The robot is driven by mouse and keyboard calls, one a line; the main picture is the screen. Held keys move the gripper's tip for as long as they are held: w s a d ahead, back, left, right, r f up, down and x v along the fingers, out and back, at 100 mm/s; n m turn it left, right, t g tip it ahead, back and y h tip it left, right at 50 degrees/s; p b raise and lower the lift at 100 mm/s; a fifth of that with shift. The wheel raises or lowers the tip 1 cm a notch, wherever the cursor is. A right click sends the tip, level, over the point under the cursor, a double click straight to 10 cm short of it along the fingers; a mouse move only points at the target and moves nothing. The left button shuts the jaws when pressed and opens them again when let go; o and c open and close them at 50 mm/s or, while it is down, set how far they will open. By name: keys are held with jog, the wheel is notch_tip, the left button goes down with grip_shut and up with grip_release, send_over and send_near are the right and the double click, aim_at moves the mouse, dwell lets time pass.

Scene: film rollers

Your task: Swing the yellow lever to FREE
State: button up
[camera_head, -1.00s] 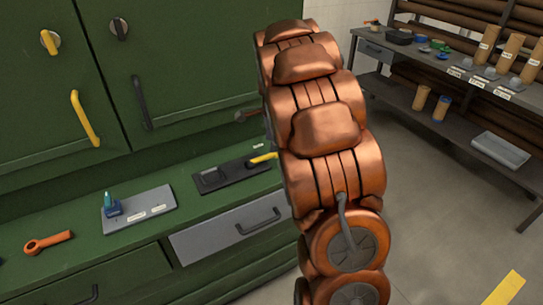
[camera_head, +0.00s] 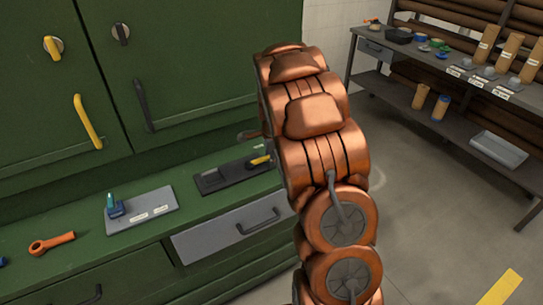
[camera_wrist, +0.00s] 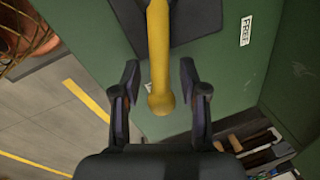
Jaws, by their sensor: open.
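The yellow lever (camera_wrist: 159,45) is in the wrist view, running down from a dark base plate at the top to a rounded end. My gripper (camera_wrist: 160,68) is open, with one finger on each side of the lever and a visible gap on both sides. Whether the fingers are level with the lever in depth I cannot tell. A white FREE label (camera_wrist: 246,31) is on the green surface right of the lever. In the head view, part of the yellow lever (camera_head: 260,160) shows on the black plate (camera_head: 215,182); my arm hides most of my gripper.
A grey plate (camera_head: 160,198) with a teal-and-blue item and an orange ring-ended tool (camera_head: 52,243) lie left on the green bench. Green cabinet doors with a yellow handle (camera_head: 87,122) stand behind. A shelf rack (camera_head: 440,95) is at the right, with open floor before it.

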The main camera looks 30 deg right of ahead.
jog(key=shift+c, duration=0.4)
grip_shut()
